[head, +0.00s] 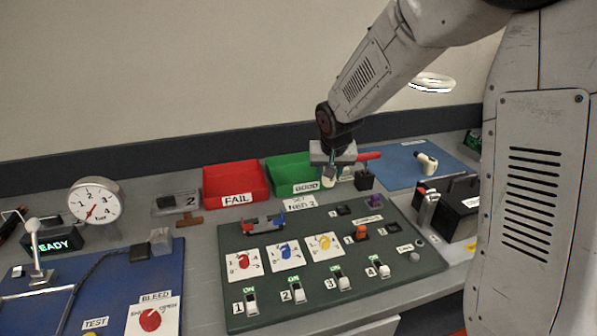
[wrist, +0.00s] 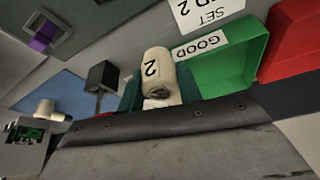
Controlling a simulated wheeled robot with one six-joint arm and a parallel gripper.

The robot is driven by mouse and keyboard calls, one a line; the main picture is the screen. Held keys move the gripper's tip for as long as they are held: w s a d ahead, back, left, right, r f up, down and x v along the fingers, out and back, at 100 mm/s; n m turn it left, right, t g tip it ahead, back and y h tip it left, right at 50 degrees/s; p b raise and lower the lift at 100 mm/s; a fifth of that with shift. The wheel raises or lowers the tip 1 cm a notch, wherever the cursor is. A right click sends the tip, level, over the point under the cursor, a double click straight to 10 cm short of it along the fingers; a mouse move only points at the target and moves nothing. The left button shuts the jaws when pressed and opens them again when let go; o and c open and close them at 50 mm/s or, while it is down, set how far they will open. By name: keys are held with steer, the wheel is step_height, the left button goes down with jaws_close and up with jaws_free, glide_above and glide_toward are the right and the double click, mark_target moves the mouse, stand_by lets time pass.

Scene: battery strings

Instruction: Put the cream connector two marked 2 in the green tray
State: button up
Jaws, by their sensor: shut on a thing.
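The cream connector marked 2 (wrist: 158,72) is held between the fingers of my gripper (wrist: 158,95), its number facing the wrist camera. In the head view the connector (head: 328,182) hangs below my gripper (head: 332,172), by the right end of the green tray (head: 284,170). The fingers hide part of it. The green tray (wrist: 240,58), labelled GOOD, lies just right of the connector in the wrist view. I cannot tell the connector's exact height above the tray's rim. The visible part of the tray's inside looks empty.
A red FAIL tray (head: 235,183) stands left of the green one. A black block (head: 364,181) and a red-handled item (head: 368,156) are close right of my gripper. A dark switch panel (head: 300,296) lies in front. Another cream piece (head: 427,163) rests on a blue mat.

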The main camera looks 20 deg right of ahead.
steer(key=w+a, duration=0.1)
steer(key=w, duration=0.3)
steer(key=w+a+f, duration=0.1)
steer(key=w+a, duration=0.1)
steer(key=w, duration=0.2)
steer(key=w+a, duration=0.2)
steer(key=w, duration=0.3)
steer(key=shift+f, duration=0.2)
steer(key=shift+s+f, duration=0.1)
steer(key=shift+f, duration=1.6)
steer(key=shift+f, duration=0.15)
steer(key=o, duration=1.2)
steer(key=shift+s+r, duration=0.1)
steer(key=shift+r, duration=0.4)
steer(key=v, duration=1.1)
steer(key=shift+s+r, duration=0.15)
steer(key=shift+r, duration=0.05)
